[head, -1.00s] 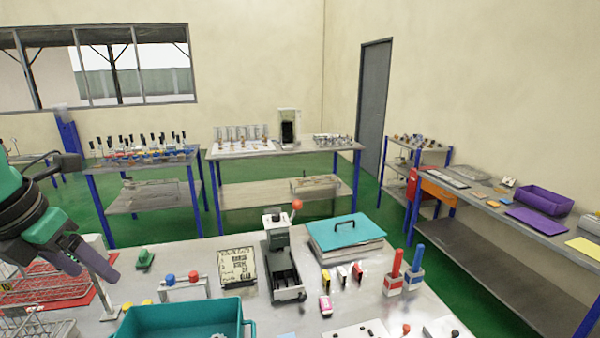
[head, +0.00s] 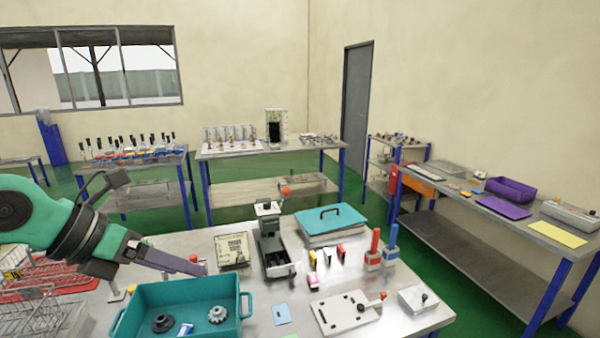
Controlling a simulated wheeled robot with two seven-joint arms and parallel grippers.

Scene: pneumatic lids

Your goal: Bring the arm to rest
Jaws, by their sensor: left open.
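My left gripper (head: 188,266) shows in the head view, its arm coming in from the left. It hangs above the back edge of the teal bin (head: 182,289), pointing right. Its fingers are seen side-on, overlapping, with nothing visible held between them. My right gripper is not in view. The bin holds a dark round part (head: 162,323) and a grey gear (head: 217,314).
The steel table (head: 345,281) carries a grey press (head: 272,247), a teal-lidded box (head: 331,222), a red and a blue upright handle, and a white plate (head: 345,313). Wire racks (head: 40,312) stand at the left. Further benches line the walls.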

